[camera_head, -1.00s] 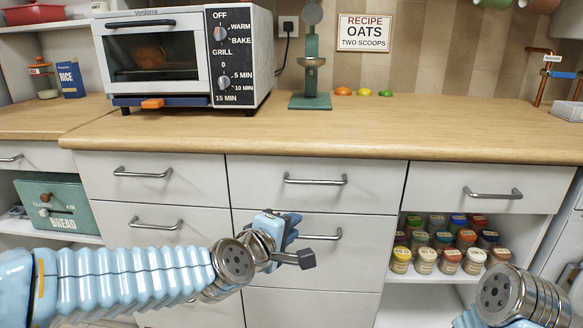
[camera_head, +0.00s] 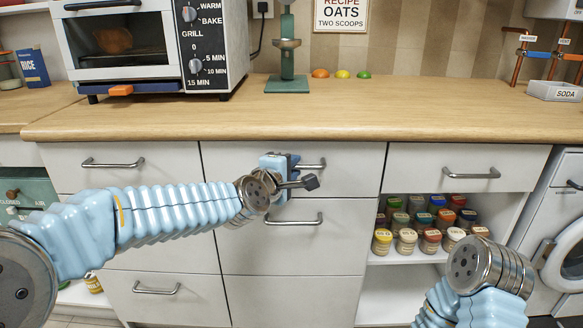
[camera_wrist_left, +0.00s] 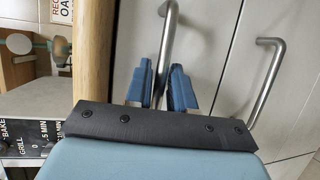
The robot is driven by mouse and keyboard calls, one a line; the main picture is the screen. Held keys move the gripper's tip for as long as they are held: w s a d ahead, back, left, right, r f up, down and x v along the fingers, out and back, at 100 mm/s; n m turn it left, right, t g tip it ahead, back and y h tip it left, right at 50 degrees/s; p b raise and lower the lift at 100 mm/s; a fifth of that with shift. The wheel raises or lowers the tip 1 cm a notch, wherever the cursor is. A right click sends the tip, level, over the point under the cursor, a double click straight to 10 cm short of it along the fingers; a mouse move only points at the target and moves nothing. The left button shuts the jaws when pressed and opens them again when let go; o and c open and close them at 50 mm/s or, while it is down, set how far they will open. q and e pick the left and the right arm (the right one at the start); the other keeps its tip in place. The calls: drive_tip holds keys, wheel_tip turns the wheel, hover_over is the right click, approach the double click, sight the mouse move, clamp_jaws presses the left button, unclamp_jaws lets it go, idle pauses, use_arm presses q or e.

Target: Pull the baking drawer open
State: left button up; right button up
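A white upper middle drawer (camera_head: 352,172) with a horizontal metal bar handle (camera_head: 316,165) is shut under the worktop. No label showing marks which drawer is the baking one. My left gripper (camera_head: 290,163) is at this handle and hides its left part. In the left wrist view, the blue fingers (camera_wrist_left: 162,82) stand apart, with the bar handle (camera_wrist_left: 170,30) running down between them. I see no clear contact. My right arm's wrist shows at the lower right in the head view; its gripper is not visible.
Another drawer handle (camera_head: 293,220) is just below; it also shows in the left wrist view (camera_wrist_left: 268,80). The wooden worktop (camera_head: 300,118) overhangs the drawers. An open shelf with several jars (camera_head: 432,240) is at the right, under another drawer (camera_head: 420,165).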

use_arm(q)
drive_tip(key=shift+w, duration=0.1)
clamp_jaws()
drive_tip(key=shift+f, duration=0.1)
